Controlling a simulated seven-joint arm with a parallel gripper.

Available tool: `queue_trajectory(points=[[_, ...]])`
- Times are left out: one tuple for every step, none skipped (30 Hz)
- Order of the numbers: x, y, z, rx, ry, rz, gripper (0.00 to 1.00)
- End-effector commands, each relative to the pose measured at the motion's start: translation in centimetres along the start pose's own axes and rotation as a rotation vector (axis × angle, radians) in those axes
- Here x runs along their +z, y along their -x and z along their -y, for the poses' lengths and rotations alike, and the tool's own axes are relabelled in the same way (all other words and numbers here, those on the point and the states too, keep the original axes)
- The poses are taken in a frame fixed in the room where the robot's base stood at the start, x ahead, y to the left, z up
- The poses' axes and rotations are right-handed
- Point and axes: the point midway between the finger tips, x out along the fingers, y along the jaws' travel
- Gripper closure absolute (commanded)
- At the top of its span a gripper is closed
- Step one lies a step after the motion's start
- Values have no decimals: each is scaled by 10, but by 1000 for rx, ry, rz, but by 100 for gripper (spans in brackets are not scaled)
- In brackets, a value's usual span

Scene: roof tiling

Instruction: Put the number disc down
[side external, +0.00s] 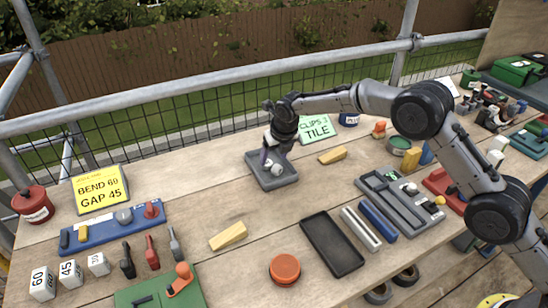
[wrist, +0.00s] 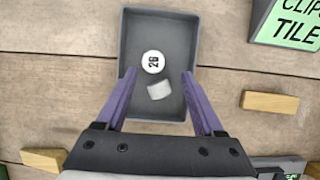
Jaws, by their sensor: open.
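The number disc (wrist: 153,62) is white and round with dark digits that look like 26. It lies in a small grey tray (wrist: 131,30), beside a whitish block (wrist: 159,90). My gripper (wrist: 157,75) has two purple fingers, spread apart, with the disc and block between and just beyond them and touching neither as far as I can tell. In the side external view my gripper (side external: 270,160) points down over the same grey tray (side external: 262,182), and its fingers partly hide the contents. A pale object (side external: 277,169) shows in the tray there, but I cannot tell which piece it is.
A green CLIPS 3 TILE sign (side external: 315,127) stands behind the tray. Wooden wedges (side external: 228,236) lie nearby. A black tray (side external: 332,243), an orange round tub (side external: 285,268) and a blue tool rack (side external: 108,227) sit further forward. Bare planks surround the grey tray's left side.

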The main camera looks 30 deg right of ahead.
Motion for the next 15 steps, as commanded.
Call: queue_trajectory(points=[[1, 8, 0, 1, 0, 2, 30], [1, 13, 0, 1, 0, 3, 30], [0, 20, 0, 1, 0, 1, 30], [0, 26, 0, 1, 0, 2, 30], [1, 32, 0, 1, 0, 3, 30], [1, 41, 0, 1, 0, 4, 30], [1, 48, 0, 2, 0, 4, 30], [0, 54, 0, 1, 0, 2, 30], [0, 62, 0, 1, 0, 2, 30], [0, 68, 0, 1, 0, 2, 30], [1, 74, -1, 2, 0, 3, 30], [1, 82, -1, 1, 0, 2, 30], [0, 87, -1, 1, 0, 2, 30], [0, 91, -1, 1, 0, 1, 30], [0, 97, -1, 1, 1, 1, 30]])
